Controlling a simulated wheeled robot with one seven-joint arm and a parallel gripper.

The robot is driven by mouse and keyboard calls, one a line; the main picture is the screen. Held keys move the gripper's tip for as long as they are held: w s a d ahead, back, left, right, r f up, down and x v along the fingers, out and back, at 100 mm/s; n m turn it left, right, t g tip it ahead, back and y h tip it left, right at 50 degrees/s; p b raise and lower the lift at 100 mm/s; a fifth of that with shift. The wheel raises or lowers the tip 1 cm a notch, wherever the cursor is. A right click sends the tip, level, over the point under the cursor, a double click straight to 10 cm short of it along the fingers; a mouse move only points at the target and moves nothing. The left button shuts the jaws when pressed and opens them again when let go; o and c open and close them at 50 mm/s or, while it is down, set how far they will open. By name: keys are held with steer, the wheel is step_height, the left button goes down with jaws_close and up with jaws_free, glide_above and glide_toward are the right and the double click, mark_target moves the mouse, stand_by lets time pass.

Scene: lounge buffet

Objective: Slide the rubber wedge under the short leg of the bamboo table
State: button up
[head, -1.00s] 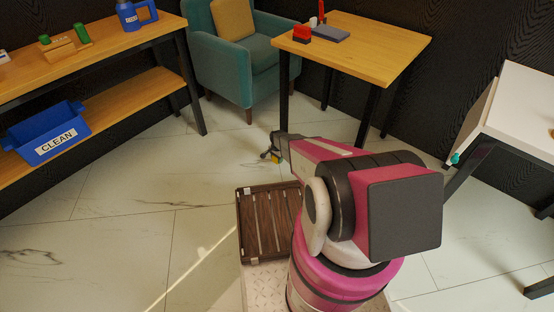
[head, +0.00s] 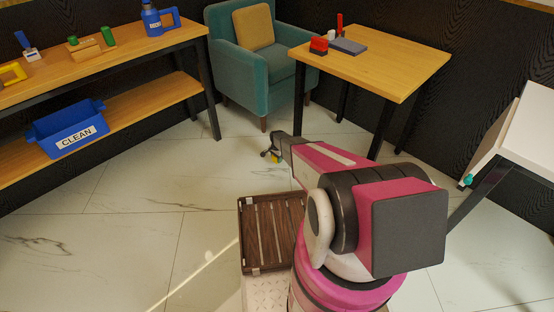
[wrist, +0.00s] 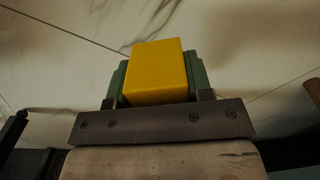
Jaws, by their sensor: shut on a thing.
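My gripper (head: 271,155) is low over the tiled floor, left of the bamboo table in the head view. It is shut on a yellow block, the rubber wedge (wrist: 158,70), which sits between green finger pads in the wrist view. The bamboo table (head: 395,66) has a light wood top and black legs. Its near left leg (head: 298,98) and near right leg (head: 382,128) show, apart from the gripper. I cannot tell which leg is short.
A teal armchair (head: 236,84) stands behind, left of the table. A wooden shelf unit (head: 130,57) with a blue CLEAN bin (head: 92,127) is at the left. A white-topped table (head: 520,125) is at the right. Floor at left is clear.

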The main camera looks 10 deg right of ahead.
mark_target(283, 164)
steer(key=shift+w+d+f, duration=0.2)
steer(key=shift+d+f, duration=0.1)
steer(key=shift+f, duration=0.8)
steer(key=shift+w+d+f, duration=0.25)
steer(key=shift+f, duration=0.85)
steer(key=shift+w+d+f, duration=0.2)
steer(key=shift+d+f, duration=0.1)
steer(key=shift+f, duration=0.8)
steer(key=shift+w+d+f, duration=0.25)
steer(key=shift+w+d, duration=0.25)
steer(key=shift+d, duration=0.2)
steer(key=shift+w+d+f, duration=0.2)
steer(key=shift+w+d, duration=0.3)
steer(key=shift+d, duration=0.2)
steer(key=shift+f, duration=0.15)
steer(key=shift+w+d, duration=0.55)
steer(key=shift+d, duration=0.2)
steer(key=shift+w+d, duration=0.55)
steer(key=shift+d, duration=0.2)
steer(key=o, duration=1.1)
steer(key=shift+c, duration=0.2)
steer(key=shift+s+a, duration=0.1)
